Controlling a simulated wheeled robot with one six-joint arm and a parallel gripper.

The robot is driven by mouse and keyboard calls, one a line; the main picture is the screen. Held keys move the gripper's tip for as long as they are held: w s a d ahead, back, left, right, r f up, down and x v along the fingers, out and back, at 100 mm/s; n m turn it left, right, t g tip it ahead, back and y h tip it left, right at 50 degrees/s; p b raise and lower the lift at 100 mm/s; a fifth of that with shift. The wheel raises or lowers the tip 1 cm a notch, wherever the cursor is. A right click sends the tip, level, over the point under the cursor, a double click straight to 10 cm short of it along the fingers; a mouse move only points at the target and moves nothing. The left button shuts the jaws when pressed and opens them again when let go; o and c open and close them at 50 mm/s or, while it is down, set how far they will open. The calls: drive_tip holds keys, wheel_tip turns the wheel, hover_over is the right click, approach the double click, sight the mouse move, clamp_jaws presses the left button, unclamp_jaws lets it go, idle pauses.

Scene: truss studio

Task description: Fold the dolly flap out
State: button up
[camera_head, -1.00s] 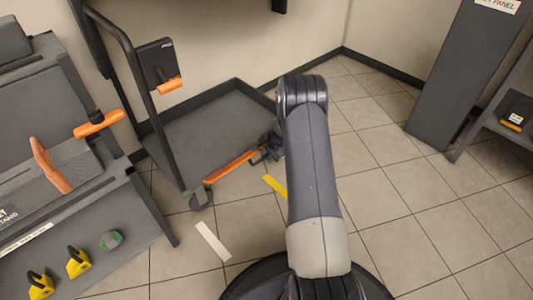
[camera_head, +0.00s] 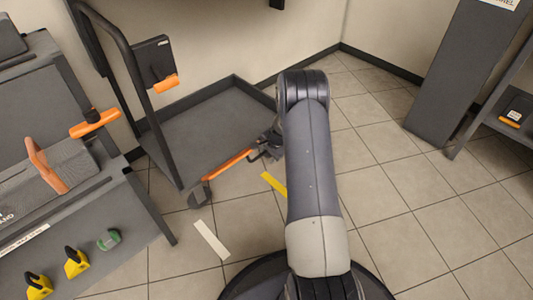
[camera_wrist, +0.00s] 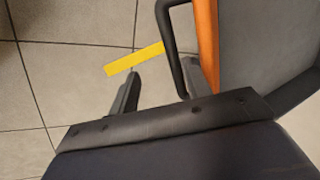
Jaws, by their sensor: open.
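The dolly (camera_head: 205,125) is a dark grey platform cart with a tall black push handle. An orange strip (camera_head: 228,164) runs along its near edge; I cannot tell how far the flap is folded. My gripper (camera_head: 266,147) is at the right end of this strip, partly hidden by my arm. In the wrist view my gripper (camera_wrist: 160,90) is open, with its fingers apart. A black loop handle (camera_wrist: 173,45) beside the orange strip (camera_wrist: 207,40) reaches down between the fingers. I cannot tell whether they touch it. A grey panel (camera_wrist: 260,40) lies right of the strip.
A grey bench (camera_head: 90,215) with orange handles and yellow items stands at left. A yellow floor strip (camera_head: 273,184) and a white one (camera_head: 211,240) lie near the dolly. A grey column (camera_head: 455,75) and shelf stand at right. Tiled floor between is clear.

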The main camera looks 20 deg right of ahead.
drive_tip(key=shift+s+d+f, duration=0.25)
drive_tip(key=shift+s+f, duration=0.1)
drive_tip(key=shift+s, duration=0.35)
drive_tip(key=o, duration=0.5)
drive_tip(key=shift+s+d+r, duration=0.2)
drive_tip(key=shift+s+r, duration=0.15)
drive_tip(key=shift+s+d+r, duration=0.15)
drive_tip(key=shift+s+r, duration=0.1)
drive_tip(key=shift+r, duration=0.05)
drive_tip(key=c, duration=0.5)
drive_tip(key=s+d+r, duration=0.2)
drive_tip(key=s+r, duration=0.3)
drive_tip(key=s, duration=0.1)
drive_tip(key=shift+s+p, duration=0.2)
drive_tip(key=shift+p, duration=0.25)
drive_tip(key=shift+r, duration=0.15)
drive_tip(key=p+v, duration=0.4)
drive_tip(key=v, duration=0.6)
drive_tip(key=shift+r, duration=0.35)
drive_tip(key=shift+d, duration=0.15)
